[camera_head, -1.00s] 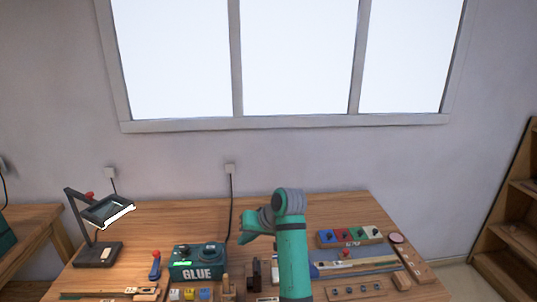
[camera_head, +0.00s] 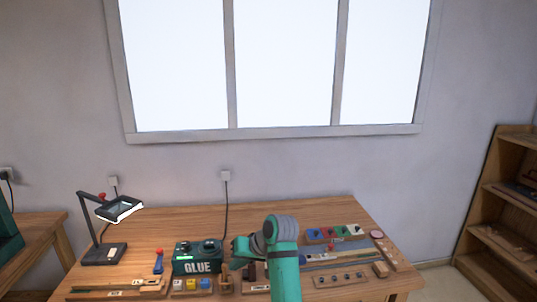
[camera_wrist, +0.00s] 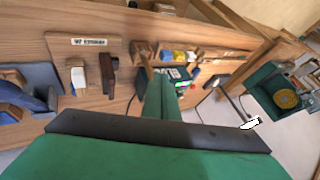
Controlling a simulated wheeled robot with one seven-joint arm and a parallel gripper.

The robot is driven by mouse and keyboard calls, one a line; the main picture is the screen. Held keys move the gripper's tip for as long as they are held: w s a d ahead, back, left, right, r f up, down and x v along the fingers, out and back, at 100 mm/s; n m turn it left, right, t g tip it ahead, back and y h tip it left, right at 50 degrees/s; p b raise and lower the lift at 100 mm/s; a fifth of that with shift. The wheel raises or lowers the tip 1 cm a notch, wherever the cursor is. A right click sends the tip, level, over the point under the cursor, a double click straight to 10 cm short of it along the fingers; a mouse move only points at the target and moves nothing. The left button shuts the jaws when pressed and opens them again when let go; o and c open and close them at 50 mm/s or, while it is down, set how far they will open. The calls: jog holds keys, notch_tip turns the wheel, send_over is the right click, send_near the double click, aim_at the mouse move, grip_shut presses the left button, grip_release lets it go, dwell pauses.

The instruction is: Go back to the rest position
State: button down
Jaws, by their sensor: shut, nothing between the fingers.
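My arm rises in front of the workbench (camera_head: 290,208) in the head view, with its bent green and grey joint near the middle. My gripper (camera_wrist: 160,85) shows in the wrist view as a narrow green piece, shut and empty, pointing towards the bench. In the head view my arm's far end bends left beside the glue box (camera_head: 198,258), and the fingertips cannot be made out there. No piano key is in the gripper. Long wooden strips (camera_head: 345,278) lie on the bench to the right of my arm.
A desk lamp (camera_head: 104,254) stands at the bench's left. A tray of coloured blocks (camera_head: 334,234) and a round pink-topped piece (camera_head: 377,234) lie at the right. A wooden shelf (camera_head: 500,205) stands farther right. The back middle of the bench is clear.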

notch_tip(320, 180, down, 11)
jog(key=s+a+m+t, duration=0.1)
jog(key=s+a, duration=0.1)
jog(key=s+d+f+m+t+h, duration=0.25)
jog(key=s+f+m+t, duration=0.2)
jog(key=s+f, duration=1.35)
jog(key=s+d+r+n+t+h, duration=0.1)
jog(key=s+d+r+t+h, duration=0.2)
jog(key=s, duration=1.1)
jog(key=s+d+r+t+h, duration=0.1)
jog(key=s+d+r, duration=0.3)
jog(key=s, duration=0.9)
jog(key=s+d+r+n+t, duration=0.1)
jog(key=s+d+r+n, duration=0.1)
jog(key=s+r, duration=0.6)
jog(key=shift+d+t, duration=0.2)
jog(key=shift+t, duration=0.15)
jog(key=c, duration=2.4)
grip_release()
jog(key=shift+w, duration=0.1)
jog(key=shift+c, duration=0.2)
